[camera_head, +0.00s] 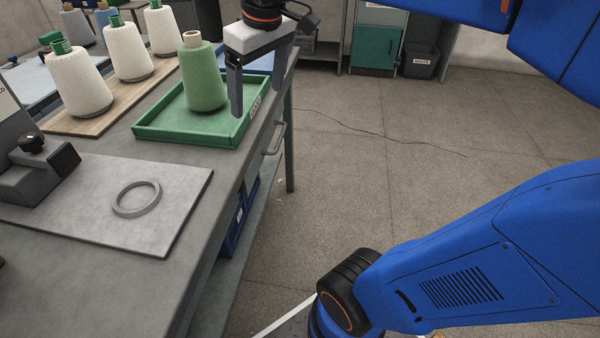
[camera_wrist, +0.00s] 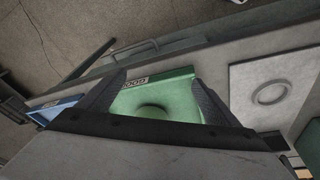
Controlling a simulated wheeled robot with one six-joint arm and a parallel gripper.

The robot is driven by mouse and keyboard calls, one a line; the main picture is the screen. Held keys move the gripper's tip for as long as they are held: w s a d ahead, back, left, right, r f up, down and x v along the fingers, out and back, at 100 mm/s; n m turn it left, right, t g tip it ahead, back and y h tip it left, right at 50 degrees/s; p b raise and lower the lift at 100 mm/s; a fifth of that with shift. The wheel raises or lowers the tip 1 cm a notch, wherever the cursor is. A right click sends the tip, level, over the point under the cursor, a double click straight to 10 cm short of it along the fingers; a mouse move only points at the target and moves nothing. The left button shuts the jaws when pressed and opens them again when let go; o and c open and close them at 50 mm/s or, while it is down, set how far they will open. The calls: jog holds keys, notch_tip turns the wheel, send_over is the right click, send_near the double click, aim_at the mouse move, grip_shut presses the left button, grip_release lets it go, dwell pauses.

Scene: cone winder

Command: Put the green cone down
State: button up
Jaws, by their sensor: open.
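The green cone (camera_head: 205,78) stands upright in the green tray (camera_head: 178,137) on the bench, its pale tube end showing at the top. My gripper (camera_head: 258,100) is open and empty, fingers pointing down, just right of the cone and over the tray's right edge. A narrow gap shows between the cone and the nearer finger. In the wrist view, my open fingers (camera_wrist: 157,80) frame the tray (camera_wrist: 185,77) with its label. A rounded green shape shows low between them there; I cannot tell whether it is the cone.
Several white cones (camera_head: 78,80) stand on a wooden board (camera_head: 120,103) left of the tray. A grey plate (camera_head: 110,225) with a flat ring (camera_head: 136,199) lies nearer. A blue tray (camera_head: 262,62) sits behind the green one.

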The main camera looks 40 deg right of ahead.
jog(key=s+d+f+m+t, duration=0.1)
jog(key=s+f+m, duration=0.2)
jog(key=s+f, duration=0.9)
notch_tip(320, 180, down, 4)
jog(key=shift+d+f+t, duration=0.15)
jog(key=shift+d+t, duration=0.2)
jog(key=shift+t, duration=0.05)
jog(key=shift+s, duration=0.1)
jog(key=shift+c, duration=0.4)
